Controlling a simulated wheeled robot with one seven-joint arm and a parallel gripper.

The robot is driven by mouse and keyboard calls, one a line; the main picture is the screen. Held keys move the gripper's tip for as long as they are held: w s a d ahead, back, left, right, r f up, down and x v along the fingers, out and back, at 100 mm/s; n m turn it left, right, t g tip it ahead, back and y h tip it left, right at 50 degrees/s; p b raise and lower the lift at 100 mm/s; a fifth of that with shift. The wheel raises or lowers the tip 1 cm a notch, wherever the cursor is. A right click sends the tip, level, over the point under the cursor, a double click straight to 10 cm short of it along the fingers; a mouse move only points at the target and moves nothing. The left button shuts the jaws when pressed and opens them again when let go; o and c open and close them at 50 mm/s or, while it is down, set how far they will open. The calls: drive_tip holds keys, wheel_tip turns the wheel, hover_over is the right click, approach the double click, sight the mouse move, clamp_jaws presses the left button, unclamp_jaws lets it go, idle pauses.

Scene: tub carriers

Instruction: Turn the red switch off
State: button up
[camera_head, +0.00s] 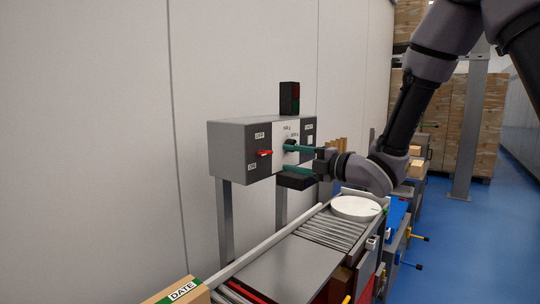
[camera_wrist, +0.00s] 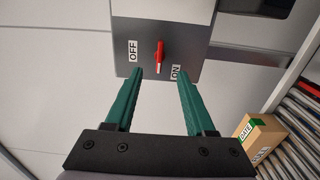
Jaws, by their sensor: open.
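The red switch (camera_head: 265,153) is on the dark left part of a grey control box (camera_head: 230,150). An OFF label is above it and an ON label below it. In the wrist view the red switch (camera_wrist: 159,52) is upright in the picture, with OFF to its left and ON to its right. Its setting is hard to tell. My gripper (camera_head: 284,158) is open and empty, its teal fingers facing the box. In the wrist view my gripper's fingertips (camera_wrist: 159,72) lie either side of the switch's lower end, with visible gaps.
A white panel with a dark knob (camera_head: 291,145) is right of the switch, partly behind my upper finger. Below are a roller conveyor (camera_head: 325,232), a round white plate (camera_head: 355,207) and a DATE carton (camera_head: 180,293).

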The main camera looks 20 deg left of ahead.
sight(268, 154)
drive_tip(key=x, duration=0.7)
drive_tip(key=shift+w+a, duration=0.2)
drive_tip(key=shift+a, duration=0.15)
clamp_jaws()
